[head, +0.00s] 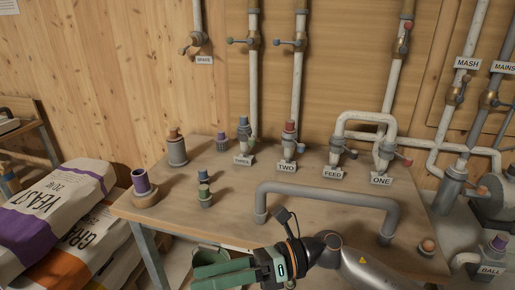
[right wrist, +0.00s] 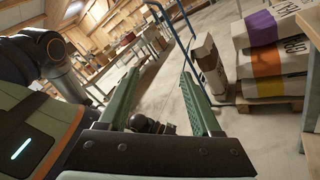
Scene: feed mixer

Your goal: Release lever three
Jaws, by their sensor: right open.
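The valve labelled THREE (head: 242,160) stands at the back of the wooden bench in the head view. My right gripper (head: 200,279) is low at the bottom of the head view, in front of the bench and well apart from the valve. Its green fingers are spread and empty, also in the right wrist view (right wrist: 160,73). The valve does not show in the right wrist view. My left gripper is not in view.
Valves labelled TWO (head: 286,167), FEED (head: 332,172) and ONE (head: 381,180) stand right of THREE. A grey pipe handrail (head: 320,192) arches along the bench front. Loose capped fittings (head: 204,188) stand on the bench's left part. Sacks (head: 58,200) are stacked at left.

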